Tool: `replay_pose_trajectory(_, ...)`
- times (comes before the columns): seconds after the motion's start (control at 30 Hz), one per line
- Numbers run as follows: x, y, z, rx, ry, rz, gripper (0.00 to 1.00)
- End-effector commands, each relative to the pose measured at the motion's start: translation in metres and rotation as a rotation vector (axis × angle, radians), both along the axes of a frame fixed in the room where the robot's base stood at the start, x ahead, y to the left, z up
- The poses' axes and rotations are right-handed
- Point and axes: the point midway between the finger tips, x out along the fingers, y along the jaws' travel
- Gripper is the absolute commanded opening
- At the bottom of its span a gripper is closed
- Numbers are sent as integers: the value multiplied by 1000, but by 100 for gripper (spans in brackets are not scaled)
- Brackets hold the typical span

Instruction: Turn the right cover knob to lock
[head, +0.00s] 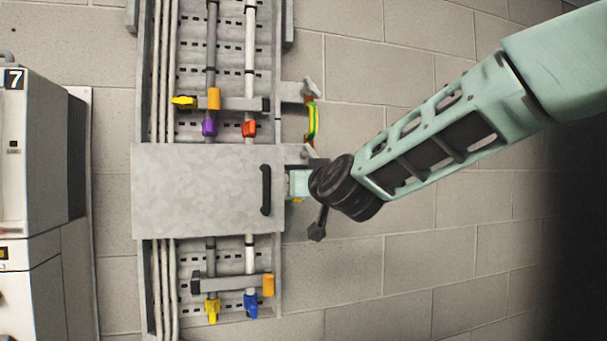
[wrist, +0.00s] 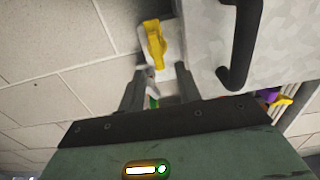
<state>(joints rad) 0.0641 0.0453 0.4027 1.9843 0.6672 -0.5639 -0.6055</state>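The grey cover (head: 198,190) with a black handle (head: 265,190) lies flat over the pipe channel; the handle also shows in the wrist view (wrist: 241,45). A yellow knob (wrist: 154,42) sits on a pale tab beside the cover's edge, on the handle side. In the wrist view, my gripper (wrist: 164,70) is open, its two fingers apart, with the knob just beyond the fingertips. I cannot tell whether they touch it. In the head view, my wrist hides most of the knob; only a bit of yellow shows below my gripper (head: 299,183).
A green-yellow cable (head: 312,122) hangs from a bracket above my gripper. Purple (head: 209,127), red (head: 249,128) and blue (head: 250,304) valves sit on the pipes above and below the cover. A grey cabinet (head: 40,150) stands at left. The brick wall at right is bare.

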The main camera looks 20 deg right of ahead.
Motion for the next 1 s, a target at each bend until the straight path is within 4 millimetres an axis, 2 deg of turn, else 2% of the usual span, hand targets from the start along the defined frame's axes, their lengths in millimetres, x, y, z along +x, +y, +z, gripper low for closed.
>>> replay_pose_trajectory(0.2,19,0,1,1,0,0,34)
replay_pose_trajectory(0.53,21,0,0,0,-1,0,34)
replay_pose_trajectory(0.57,21,0,0,0,-1,0,28)
replay_pose_trajectory(0.67,21,0,0,0,-1,0,0)
replay_pose_trajectory(1.0,21,0,-1,20,-1,0,0)
